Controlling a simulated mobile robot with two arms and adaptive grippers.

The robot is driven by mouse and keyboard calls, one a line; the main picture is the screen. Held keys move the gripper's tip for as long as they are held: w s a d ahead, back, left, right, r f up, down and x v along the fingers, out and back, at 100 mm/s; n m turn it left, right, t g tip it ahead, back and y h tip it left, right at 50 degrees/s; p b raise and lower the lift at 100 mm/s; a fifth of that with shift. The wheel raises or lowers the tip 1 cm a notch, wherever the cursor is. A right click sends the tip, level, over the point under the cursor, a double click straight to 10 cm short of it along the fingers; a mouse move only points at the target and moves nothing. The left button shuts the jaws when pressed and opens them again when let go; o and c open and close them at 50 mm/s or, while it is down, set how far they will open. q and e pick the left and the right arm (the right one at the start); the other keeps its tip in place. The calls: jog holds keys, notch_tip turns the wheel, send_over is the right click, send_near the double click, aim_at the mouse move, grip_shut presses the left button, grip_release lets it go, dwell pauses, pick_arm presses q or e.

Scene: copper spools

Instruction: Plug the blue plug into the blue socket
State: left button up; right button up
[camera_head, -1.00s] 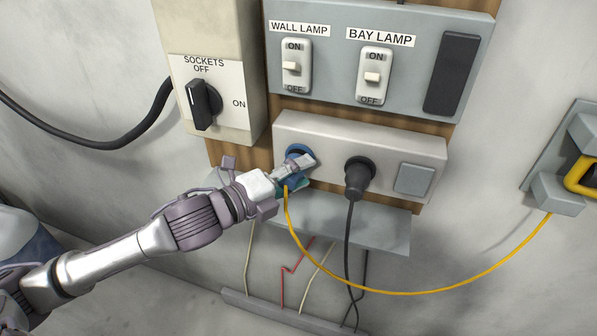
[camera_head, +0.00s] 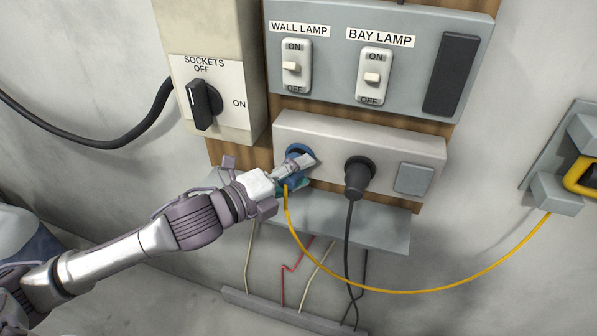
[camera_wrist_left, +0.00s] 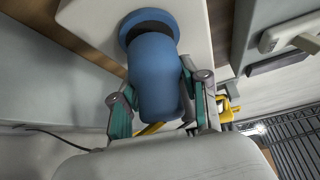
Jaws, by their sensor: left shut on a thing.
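The blue plug (camera_wrist_left: 155,85) is between the fingers of my left gripper (camera_wrist_left: 160,105) in the left wrist view, and the gripper is shut on it. The front of the plug meets the dark opening of the blue socket (camera_wrist_left: 148,20); I cannot tell how deep it sits. In the head view my left gripper (camera_head: 293,170) covers most of the plug (camera_head: 291,183). The blue rim of the socket (camera_head: 298,151) shows just above the fingers, on the left of the grey socket box. A yellow cable (camera_head: 290,225) hangs from the plug. My right gripper is not in view.
A black plug (camera_head: 358,178) with a black cable sits to the right in the same socket box (camera_head: 400,148). A grey shelf (camera_head: 370,228) juts out below. Above are the lamp switches (camera_head: 374,75) and the sockets rotary switch (camera_head: 203,103). The yellow cable runs right to a wall holder (camera_head: 560,190).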

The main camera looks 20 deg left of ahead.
pick_arm(q)
jog(key=shift+w+p, duration=0.3)
jog(key=shift+w, duration=0.25)
jog(key=o, duration=1.2)
jog(key=shift+c, duration=0.2)
jog(key=v, duration=1.2)
